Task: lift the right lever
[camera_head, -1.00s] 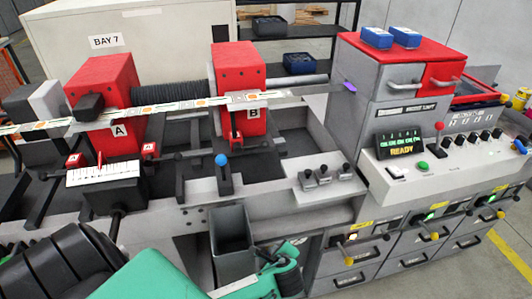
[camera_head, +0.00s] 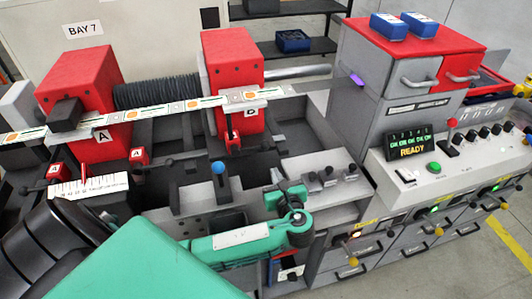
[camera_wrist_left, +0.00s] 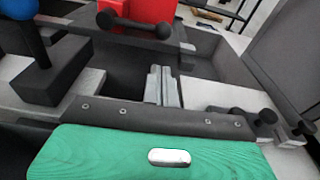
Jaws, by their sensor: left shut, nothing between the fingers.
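Several levers are in view, and I cannot tell for certain which is the right lever. A dark bar with round ends (camera_wrist_left: 135,25) stands before the right red block (camera_head: 232,70), marked B. A blue-knobbed lever (camera_head: 219,170) stands upright left of my gripper; its blue ball (camera_wrist_left: 18,8) shows in the left wrist view. Small dark knobs (camera_head: 328,174) sit on a grey panel to the right. My left gripper (camera_head: 277,175) is shut and empty above the machine bed, apart from these levers. Its silver fingers (camera_wrist_left: 162,85) point towards the dark bar's area.
The left red block (camera_head: 85,95), marked A, and a printed label strip (camera_head: 170,108) lie behind. A grey cabinet (camera_head: 385,75) and a control panel with a READY screen (camera_head: 410,145) stand to the right. A dark recess lies around my fingers.

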